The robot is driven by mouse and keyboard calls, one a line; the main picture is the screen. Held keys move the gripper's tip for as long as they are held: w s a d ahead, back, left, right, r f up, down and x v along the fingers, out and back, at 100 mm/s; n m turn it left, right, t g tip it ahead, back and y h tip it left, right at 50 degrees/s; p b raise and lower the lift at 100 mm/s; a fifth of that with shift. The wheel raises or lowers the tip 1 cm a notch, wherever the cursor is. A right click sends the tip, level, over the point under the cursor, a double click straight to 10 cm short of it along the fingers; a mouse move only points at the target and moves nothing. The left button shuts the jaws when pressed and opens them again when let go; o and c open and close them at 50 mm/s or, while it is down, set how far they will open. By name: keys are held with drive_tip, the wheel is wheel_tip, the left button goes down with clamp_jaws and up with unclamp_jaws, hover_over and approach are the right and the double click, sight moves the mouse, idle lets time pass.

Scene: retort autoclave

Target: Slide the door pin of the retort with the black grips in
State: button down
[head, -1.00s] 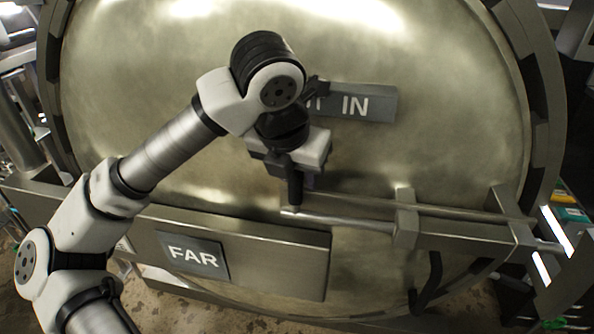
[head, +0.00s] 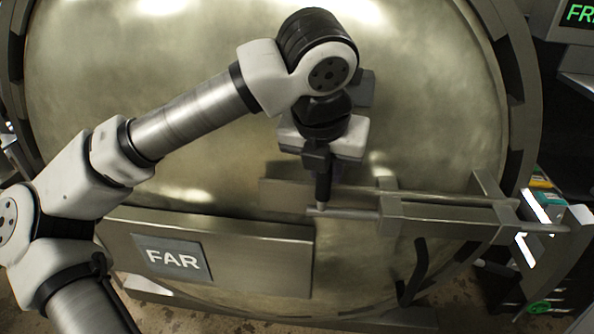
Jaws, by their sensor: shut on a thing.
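The retort door (head: 420,120) is a large brass-coloured disc filling the view. The door pin (head: 350,213) is a thin metal rod lying across its lower right. It runs through a metal guide block (head: 391,212) and a right bracket (head: 492,190), and its right end sticks out past the bracket. My gripper (head: 322,200) points down from above and is shut on the left end of the door pin; its fingers hide part of that end. A black curved grip (head: 416,270) hangs below the pin rail.
A flat metal bar (head: 270,255) with a FAR sign (head: 172,258) crosses the door left of the pin. A display with green letters (head: 580,13) is at the top right. The door face right of my gripper is bare.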

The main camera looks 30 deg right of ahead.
drive_tip(key=shift+s+d, duration=0.15)
drive_tip(key=shift+d, duration=0.1)
drive_tip(key=c, duration=1.6)
unclamp_jaws()
drive_tip(key=shift+c, duration=0.2)
drive_tip(key=o, duration=0.4)
drive_tip(key=shift+s+d, duration=0.15)
drive_tip(key=shift+d, duration=0.05)
drive_tip(key=shift+a, duration=0.1)
drive_tip(key=b+v, duration=0.1)
drive_tip(key=v, duration=1.2)
drive_tip(key=shift+r+b, duration=0.35)
drive_tip(key=shift+r, duration=0.05)
drive_tip(key=shift+a, duration=0.15)
